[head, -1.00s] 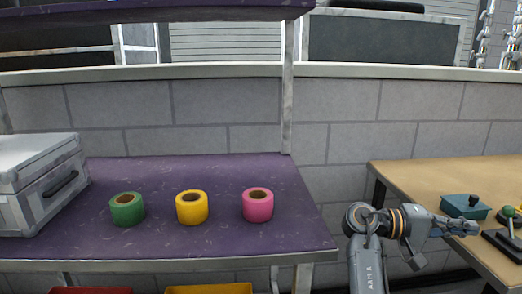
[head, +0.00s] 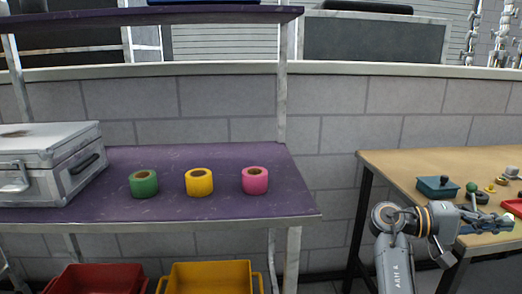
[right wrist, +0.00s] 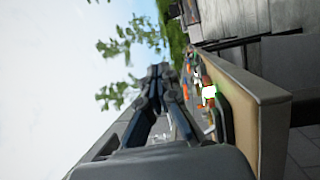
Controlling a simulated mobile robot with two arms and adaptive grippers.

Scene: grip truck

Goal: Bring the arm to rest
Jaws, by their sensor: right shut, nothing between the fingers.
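My right arm reaches in at the lower right of the head view, with its right gripper (head: 495,224) pointing right, in front of the wooden table's (head: 395,170) front edge. The gripper is shut and empty. In the right wrist view its dark fingers (right wrist: 160,75) come together, with the table edge (right wrist: 268,110) tilted on the right side. My left gripper is not in view.
Green (head: 143,184), yellow (head: 199,182) and pink (head: 255,181) tape rolls stand on the purple shelf (head: 220,155), beside a silver case (head: 45,165). Red (head: 97,281) and yellow (head: 210,279) bins sit below. A teal box (head: 437,188) and small items lie on the wooden table.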

